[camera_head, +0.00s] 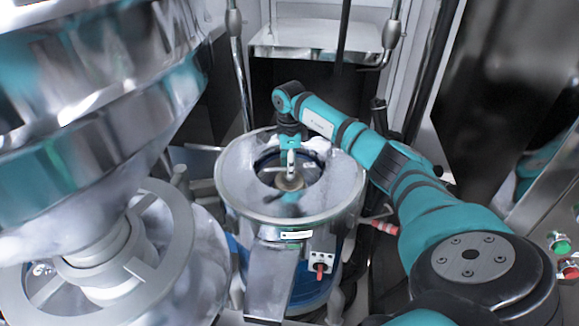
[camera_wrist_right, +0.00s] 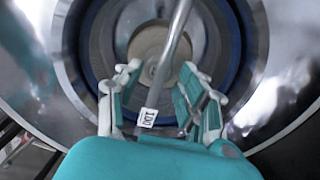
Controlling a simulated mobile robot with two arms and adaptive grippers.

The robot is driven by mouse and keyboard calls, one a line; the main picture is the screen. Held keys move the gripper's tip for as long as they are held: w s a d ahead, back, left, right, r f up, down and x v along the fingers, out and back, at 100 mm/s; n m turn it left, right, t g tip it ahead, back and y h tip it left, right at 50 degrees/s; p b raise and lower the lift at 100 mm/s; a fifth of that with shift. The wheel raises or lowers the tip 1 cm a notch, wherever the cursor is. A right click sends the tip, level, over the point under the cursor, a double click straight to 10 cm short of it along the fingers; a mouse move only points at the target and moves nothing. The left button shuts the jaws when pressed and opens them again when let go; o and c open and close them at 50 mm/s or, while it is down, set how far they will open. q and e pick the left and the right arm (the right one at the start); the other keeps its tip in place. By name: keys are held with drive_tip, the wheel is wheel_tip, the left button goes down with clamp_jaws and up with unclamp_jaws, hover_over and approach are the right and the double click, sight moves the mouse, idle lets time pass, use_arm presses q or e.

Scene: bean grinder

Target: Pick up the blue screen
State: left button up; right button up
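The blue screen shows as a dark blue ring (camera_head: 263,162) inside the round opening of a metal drum (camera_head: 235,200). Its curved edge also shows in the right wrist view (camera_wrist_right: 237,45). My right gripper (camera_head: 290,168) points down over the opening. In the right wrist view its fingers (camera_wrist_right: 160,73) are spread. A thin metal rod (camera_wrist_right: 175,40) with a small white tag marked 100 (camera_wrist_right: 148,117) runs between them, with gaps visible on both sides. A round tan piece (camera_wrist_right: 160,45) lies below, in the middle. My left gripper is not in view.
A large shiny metal hopper (camera_head: 100,130) fills the left side, close to the drum. A red-tipped switch box (camera_head: 320,262) is on the drum's front. A panel with green and red buttons (camera_head: 562,247) is at the right edge.

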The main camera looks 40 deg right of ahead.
clamp_jaws()
drive_tip(key=shift+r, duration=0.1)
idle(0.5)
